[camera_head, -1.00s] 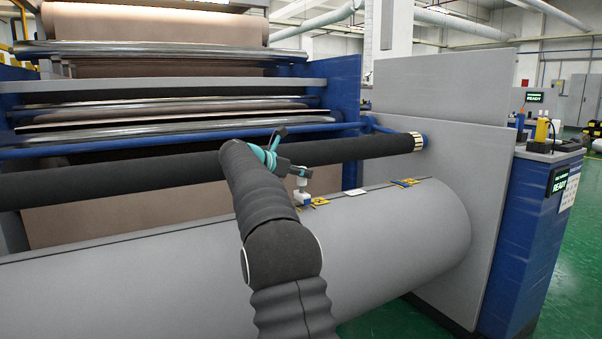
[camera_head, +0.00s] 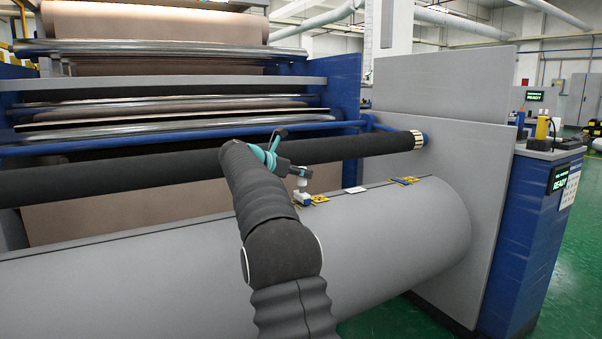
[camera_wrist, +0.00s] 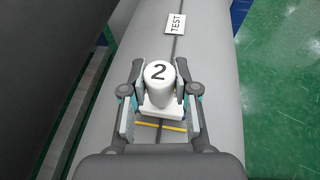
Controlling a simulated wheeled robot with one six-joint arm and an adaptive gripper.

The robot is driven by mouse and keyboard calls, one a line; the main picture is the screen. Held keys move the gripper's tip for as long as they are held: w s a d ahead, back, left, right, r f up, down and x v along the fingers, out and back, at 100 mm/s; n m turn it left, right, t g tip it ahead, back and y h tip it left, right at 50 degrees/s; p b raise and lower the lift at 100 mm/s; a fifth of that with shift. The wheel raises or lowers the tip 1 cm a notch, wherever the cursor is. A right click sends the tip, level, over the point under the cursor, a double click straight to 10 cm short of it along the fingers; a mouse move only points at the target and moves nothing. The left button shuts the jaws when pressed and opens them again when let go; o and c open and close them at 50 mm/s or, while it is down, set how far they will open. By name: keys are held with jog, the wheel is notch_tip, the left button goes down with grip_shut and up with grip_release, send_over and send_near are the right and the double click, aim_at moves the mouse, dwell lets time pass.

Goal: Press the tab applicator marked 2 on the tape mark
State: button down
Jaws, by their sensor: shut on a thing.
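The white tab applicator marked 2 (camera_wrist: 158,83) stands upright between the fingers of my gripper (camera_wrist: 159,72), which is shut on it. Its square white base shows below its round body. A yellow tape mark (camera_wrist: 172,128) crosses the dark seam line just below the base in the wrist view. In the head view the applicator (camera_head: 302,198) is at the top of the large grey roll (camera_head: 400,230), beside a yellow-and-black mark (camera_head: 319,199). I cannot tell whether the base touches the roll.
A white TEST label (camera_wrist: 176,23) lies on the roll along the seam. Another yellow-and-black mark (camera_head: 405,181) is farther right. A black roller (camera_head: 365,147) runs behind and above the roll. A grey side panel (camera_head: 450,150) stands at the right end.

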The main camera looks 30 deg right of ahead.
jog(key=shift+f+b, duration=0.3)
jog(key=shift+f, duration=0.2)
dwell(0.9)
jog(key=shift+r+p, duration=3.5)
jog(key=shift+r, duration=0.6)
